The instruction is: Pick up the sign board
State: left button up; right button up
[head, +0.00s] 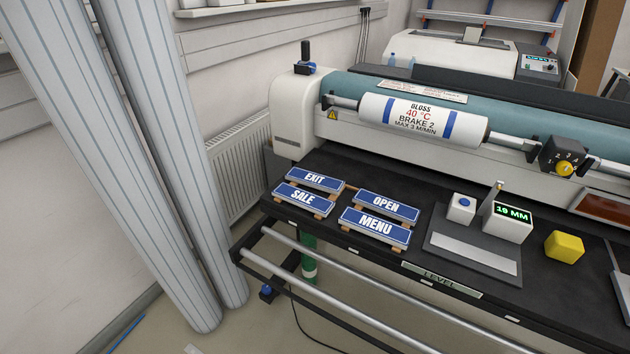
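Several blue sign boards with white lettering lie on small wooden supports at the left end of the black machine table (350,268). The EXIT board (315,180) is at the back left and the SALE board (303,198) is in front of it. The OPEN board (386,207) is at the back right, with the MENU board (375,226) in front of it. All lie flat, faces up. Neither of my grippers is in the head view.
A laminator with a white GLOSS roll (422,120) stands behind the boards. Right of them are a grey plate with a 19 MM display block (507,220) and a yellow block (564,247). Metal rails (340,290) run along the front. Large striped rolls (150,150) stand at left.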

aim_at(328, 184)
jog(key=i+j+z, duration=0.1)
jog(key=i+j, duration=0.15)
jog(key=i+j+z, duration=0.1)
jog(key=i+j, duration=0.15)
jog(key=j, duration=0.25)
jog(key=i+j, duration=0.25)
jog(key=j, duration=0.15)
jog(key=l+z, duration=0.05)
